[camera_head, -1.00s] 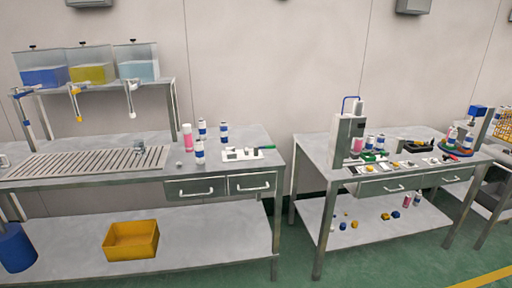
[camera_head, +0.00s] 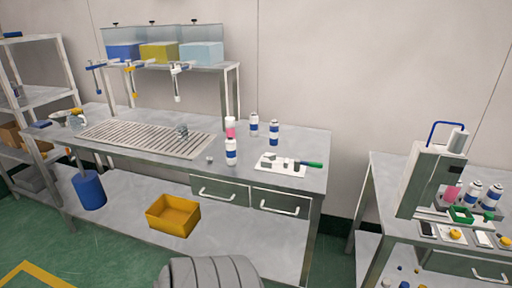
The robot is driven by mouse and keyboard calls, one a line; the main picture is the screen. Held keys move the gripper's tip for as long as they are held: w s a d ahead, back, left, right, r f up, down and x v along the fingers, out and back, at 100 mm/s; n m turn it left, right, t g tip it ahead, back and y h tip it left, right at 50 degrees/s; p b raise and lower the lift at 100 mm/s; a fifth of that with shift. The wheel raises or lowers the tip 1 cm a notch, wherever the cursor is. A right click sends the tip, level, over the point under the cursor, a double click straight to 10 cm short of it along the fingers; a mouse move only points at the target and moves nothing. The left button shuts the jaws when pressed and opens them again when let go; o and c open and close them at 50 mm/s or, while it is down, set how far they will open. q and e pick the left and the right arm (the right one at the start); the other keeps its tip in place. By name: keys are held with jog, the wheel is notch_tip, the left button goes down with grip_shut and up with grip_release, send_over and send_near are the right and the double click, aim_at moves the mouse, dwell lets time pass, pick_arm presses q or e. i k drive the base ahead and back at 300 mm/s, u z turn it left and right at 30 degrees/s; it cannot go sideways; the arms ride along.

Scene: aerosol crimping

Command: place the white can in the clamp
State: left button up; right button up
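Three white cans with blue bands stand upright on the left workbench: one in front (camera_head: 231,152) and two behind it (camera_head: 254,124) (camera_head: 273,133). I cannot tell which one is the task's white can. A white and pink can stands beside them, partly behind the front can. To their right, a white board with grey blocks and a green handle lies flat; it looks like the clamp (camera_head: 283,165), and I see no can in it. Neither of my grippers is in view.
The left workbench (camera_head: 318,152) has a slatted drain (camera_head: 150,140), with tanks and taps above. A yellow bin (camera_head: 173,215) sits on its lower shelf. The right bench holds a grey machine (camera_head: 430,180) and more cans. A floor gap separates the benches.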

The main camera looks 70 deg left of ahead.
aim_at(276, 164)
jog(key=u, duration=0.35)
jog(key=i, duration=1.05)
jog(key=u, duration=0.75)
